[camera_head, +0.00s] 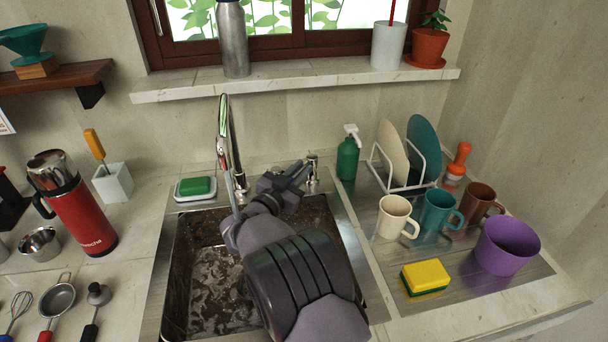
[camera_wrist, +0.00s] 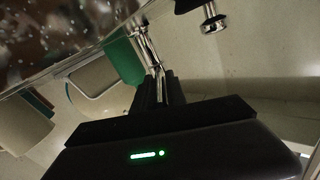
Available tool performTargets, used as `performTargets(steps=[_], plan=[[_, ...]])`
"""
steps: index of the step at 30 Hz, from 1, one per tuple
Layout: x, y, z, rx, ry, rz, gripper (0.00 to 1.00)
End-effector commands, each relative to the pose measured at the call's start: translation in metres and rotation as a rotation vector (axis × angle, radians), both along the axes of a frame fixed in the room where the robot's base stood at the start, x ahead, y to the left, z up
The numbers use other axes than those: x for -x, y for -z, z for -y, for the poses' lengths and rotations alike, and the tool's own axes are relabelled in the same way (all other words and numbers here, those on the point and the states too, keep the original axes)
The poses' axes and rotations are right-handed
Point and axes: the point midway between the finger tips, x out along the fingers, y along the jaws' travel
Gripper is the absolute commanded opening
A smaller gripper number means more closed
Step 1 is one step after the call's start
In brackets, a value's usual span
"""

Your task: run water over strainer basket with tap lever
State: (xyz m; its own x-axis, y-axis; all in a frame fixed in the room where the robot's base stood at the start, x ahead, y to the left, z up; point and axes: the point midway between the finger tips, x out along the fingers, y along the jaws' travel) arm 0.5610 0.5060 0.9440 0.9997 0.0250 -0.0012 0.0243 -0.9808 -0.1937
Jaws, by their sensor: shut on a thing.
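The chrome tap (camera_head: 224,130) arches up at the back of the sink (camera_head: 165,285). A small chrome lever (camera_head: 313,158) stands at the sink's back right. My gripper (camera_head: 302,168) reaches across the sink and is shut on the lever. In the wrist view, the chrome lever (camera_wrist: 146,45) runs between my dark fingers (camera_wrist: 160,88). A pale streak shows below the spout, but I cannot tell whether it is running water. The sink floor is brown with whitish patches. I cannot make out the strainer basket; my arm hides the sink's right part.
A green soap bottle (camera_head: 347,158) stands close right of my gripper, near the dish rack (camera_head: 398,185). Mugs, a purple pot (camera_head: 506,246) and a yellow sponge (camera_head: 425,277) fill the drainboard. A green soap bar (camera_head: 195,186) and red flask (camera_head: 80,215) are left.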

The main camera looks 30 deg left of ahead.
Motion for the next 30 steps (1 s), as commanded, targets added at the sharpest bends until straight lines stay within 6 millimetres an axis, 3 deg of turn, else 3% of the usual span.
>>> performTargets(steps=[21,22,24,30], plan=[[-0.0015,-0.0009,0.0001,-0.001,0.078,0.002,0.0],[-0.0015,-0.0009,0.0001,-0.001,0.078,0.002,0.21],[-0.0015,-0.0008,0.0001,-0.001,0.078,0.002,0.34],[-0.0011,-0.0007,-0.0003,-0.001,0.077,0.002,0.35]])
